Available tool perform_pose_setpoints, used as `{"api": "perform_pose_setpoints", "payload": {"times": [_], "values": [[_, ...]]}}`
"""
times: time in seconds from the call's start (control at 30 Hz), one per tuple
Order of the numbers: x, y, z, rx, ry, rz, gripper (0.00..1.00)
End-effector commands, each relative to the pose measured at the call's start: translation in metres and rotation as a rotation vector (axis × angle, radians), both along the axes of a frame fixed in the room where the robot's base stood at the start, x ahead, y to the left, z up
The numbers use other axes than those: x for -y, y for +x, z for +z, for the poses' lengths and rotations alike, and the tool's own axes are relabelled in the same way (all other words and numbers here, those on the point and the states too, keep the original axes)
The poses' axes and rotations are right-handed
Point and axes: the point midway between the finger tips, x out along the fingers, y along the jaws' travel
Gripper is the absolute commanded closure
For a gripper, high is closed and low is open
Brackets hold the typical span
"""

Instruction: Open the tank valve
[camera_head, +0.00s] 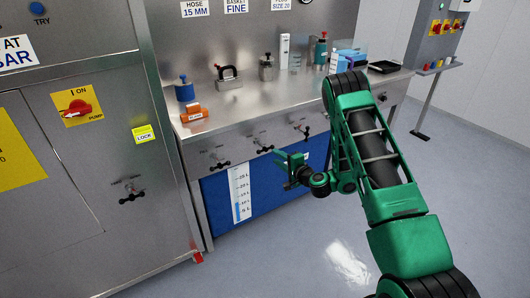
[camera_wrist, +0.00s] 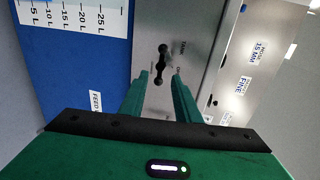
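The tank valve is a dark handle on a steel front panel, seen in the wrist view (camera_wrist: 162,65) beside small lettering that seems to read TANK. I take it to be the middle of three handles under the counter in the head view (camera_head: 264,142). Its bar lies roughly along the panel's length. My gripper (camera_head: 280,160) is in front of and a little below this handle. In the wrist view my gripper (camera_wrist: 162,88) has its two green fingers apart and empty. The handle shows beyond the fingertips, in line with the gap; contact is not visible.
Similar handles sit left (camera_head: 219,158) and right (camera_head: 302,130) on the panel. Below is a blue tank front (camera_head: 216,205) with a level scale (camera_head: 241,192). The steel counter (camera_head: 235,105) holds several items. A cabinet (camera_head: 90,170) stands left. The floor in front is clear.

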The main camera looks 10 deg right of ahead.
Motion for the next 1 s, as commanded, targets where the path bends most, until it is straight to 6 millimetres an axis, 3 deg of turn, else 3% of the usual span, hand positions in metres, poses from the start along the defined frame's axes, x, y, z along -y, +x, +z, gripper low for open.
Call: {"api": "perform_pose_setpoints", "payload": {"times": [0.7, 1.0], "values": [[-0.028, 0.082, -0.016, 0.004, -0.001, 0.004, 0.70], [-0.032, 0.097, -0.020, 0.001, 0.000, 0.001, 0.70]]}}
